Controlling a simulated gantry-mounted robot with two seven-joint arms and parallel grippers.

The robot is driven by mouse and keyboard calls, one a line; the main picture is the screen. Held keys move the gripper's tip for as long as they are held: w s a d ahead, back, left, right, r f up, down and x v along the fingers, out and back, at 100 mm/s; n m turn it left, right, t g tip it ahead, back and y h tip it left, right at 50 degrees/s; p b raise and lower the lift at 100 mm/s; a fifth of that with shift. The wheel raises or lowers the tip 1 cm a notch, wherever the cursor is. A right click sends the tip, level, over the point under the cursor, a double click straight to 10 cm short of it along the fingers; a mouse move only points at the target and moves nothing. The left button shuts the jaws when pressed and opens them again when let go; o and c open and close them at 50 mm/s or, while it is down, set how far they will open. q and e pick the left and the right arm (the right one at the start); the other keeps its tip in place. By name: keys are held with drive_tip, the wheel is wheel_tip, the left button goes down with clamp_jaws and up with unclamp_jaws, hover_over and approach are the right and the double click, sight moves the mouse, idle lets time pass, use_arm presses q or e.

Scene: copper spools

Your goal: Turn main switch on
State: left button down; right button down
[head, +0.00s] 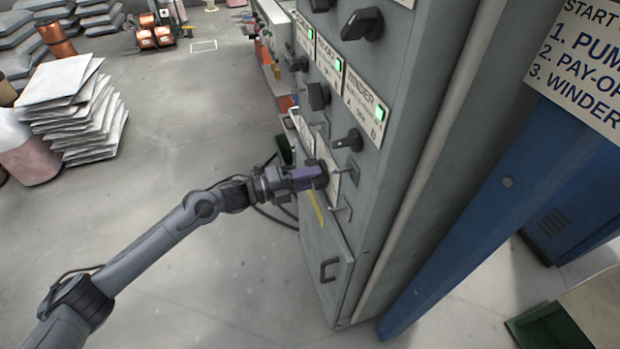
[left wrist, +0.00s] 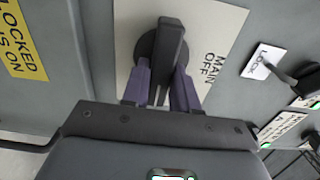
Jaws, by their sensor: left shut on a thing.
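The main switch (left wrist: 163,50) is a dark rotary knob with a raised bar handle on a pale plate (left wrist: 215,22) lettered "MAIN OFF" in the left wrist view. My left gripper (left wrist: 162,90) is shut on the bar, with one purple finger on each side of it. In the head view my left gripper (head: 312,177) reaches the lower part of the grey cabinet (head: 325,235) and largely hides the switch. My right gripper is in neither view.
Other dark knobs (head: 347,141) and green-lit plates, one marked "WINDER" (head: 364,104), sit above on the cabinet. A "LOCK" label (left wrist: 262,62) and a yellow label (left wrist: 20,45) flank the switch. A blue post (head: 500,200) stands right; stacked sheets (head: 85,120) lie left.

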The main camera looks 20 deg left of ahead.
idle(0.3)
use_arm(q)
drive_tip(key=c, duration=1)
unclamp_jaws()
drive_tip(key=shift+o, duration=0.2)
drive_tip(key=shift+a, duration=0.1)
drive_tip(key=p+v, duration=0.2)
drive_tip(key=v, duration=0.8)
drive_tip(key=shift+s+a, duration=0.25)
drive_tip(key=shift+s, duration=0.05)
